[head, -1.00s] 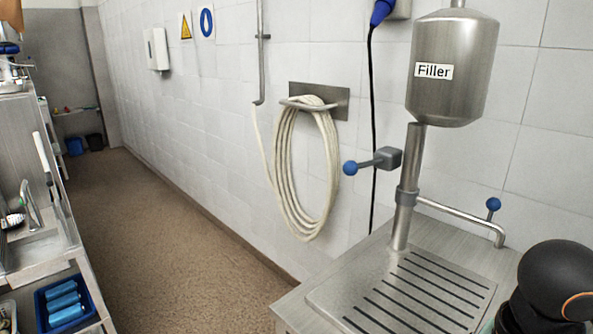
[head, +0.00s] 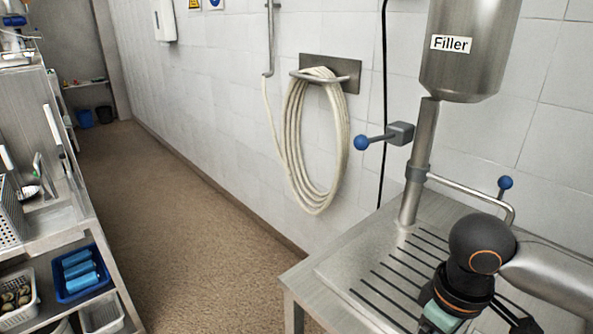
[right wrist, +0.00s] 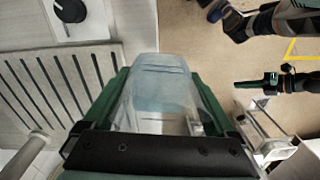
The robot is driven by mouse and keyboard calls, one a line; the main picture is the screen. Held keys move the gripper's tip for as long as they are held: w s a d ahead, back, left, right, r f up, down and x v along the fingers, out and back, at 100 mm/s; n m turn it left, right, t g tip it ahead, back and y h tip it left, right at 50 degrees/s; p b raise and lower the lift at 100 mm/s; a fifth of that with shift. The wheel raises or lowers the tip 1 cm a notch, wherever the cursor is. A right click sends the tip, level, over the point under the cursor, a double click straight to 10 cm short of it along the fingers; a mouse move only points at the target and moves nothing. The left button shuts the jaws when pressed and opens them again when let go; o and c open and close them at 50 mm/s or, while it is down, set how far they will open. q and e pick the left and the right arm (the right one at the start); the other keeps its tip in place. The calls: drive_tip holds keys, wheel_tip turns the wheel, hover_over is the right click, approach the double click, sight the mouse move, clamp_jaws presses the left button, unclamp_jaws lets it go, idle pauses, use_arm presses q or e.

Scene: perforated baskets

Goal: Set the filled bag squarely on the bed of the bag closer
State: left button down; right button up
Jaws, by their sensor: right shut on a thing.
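The clear bag (right wrist: 162,105), with something pale and bluish in it, is held between the green fingers of my right gripper (right wrist: 162,82) in the right wrist view. In the head view my right gripper (head: 438,318) is at the bottom edge, in front of the filler's slotted drain plate; its fingertips and the bag cannot be made out there. What looks like my left gripper (right wrist: 265,84) is at the right of the wrist view, apart from the bag; its jaws are too small to read. I cannot identify the bag closer in either view.
The steel filler (head: 465,50) has blue-knobbed levers over its slotted plate (head: 340,268). A hose coil (head: 315,140) hangs on the wall. At left, a steel bench (head: 60,215) has a blue tray (head: 82,272) and baskets below. The brown floor (head: 180,220) between is clear.

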drive_tip(key=m, duration=0.2)
drive_tip(key=w+f+m, duration=0.1)
drive_tip(key=m, duration=0.1)
drive_tip(key=w+f+m, duration=0.1)
drive_tip(key=m, duration=0.1)
drive_tip(key=shift+w+a+m, duration=0.15)
drive_tip(key=shift+a+m, duration=0.15)
drive_tip(key=shift+a, duration=0.1)
